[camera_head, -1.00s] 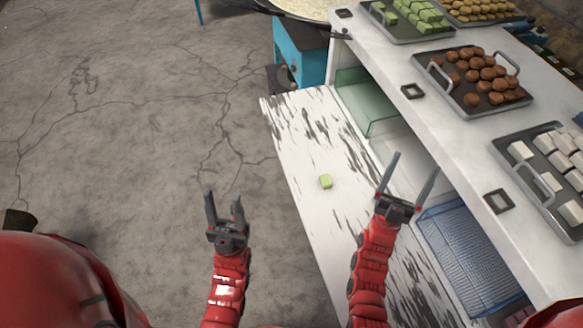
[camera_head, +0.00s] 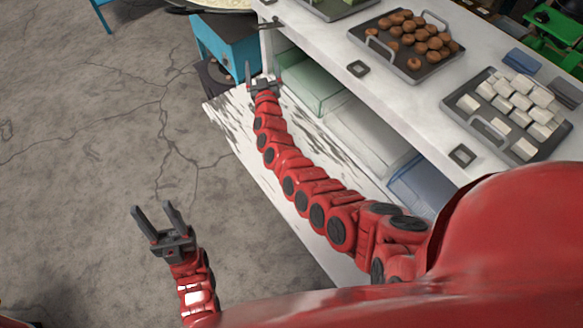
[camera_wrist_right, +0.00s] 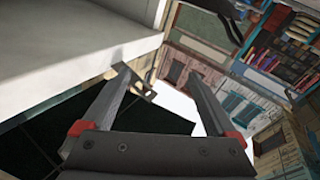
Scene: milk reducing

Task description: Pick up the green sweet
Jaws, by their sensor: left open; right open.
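The single green sweet on the low white board (camera_head: 222,108) does not show now; my right arm covers part of that board. My right gripper (camera_head: 263,70) is open and reaches over the far end of the board, close to the blue cabinet. In the right wrist view, its two fingers (camera_wrist_right: 160,78) are spread with nothing held between them. My left gripper (camera_head: 151,208) is open and empty, above the bare floor at lower left. A cut-off tray (camera_head: 335,8) at the top edge shows a little green.
A white counter (camera_head: 420,115) runs along the right, with a tray of brown sweets (camera_head: 412,68) and a tray of white sweets (camera_head: 485,128). A green glass bin (camera_head: 310,88) and a blue basket (camera_head: 410,180) sit under it. The blue cabinet (camera_head: 225,45) stands beyond. Floor at left is clear.

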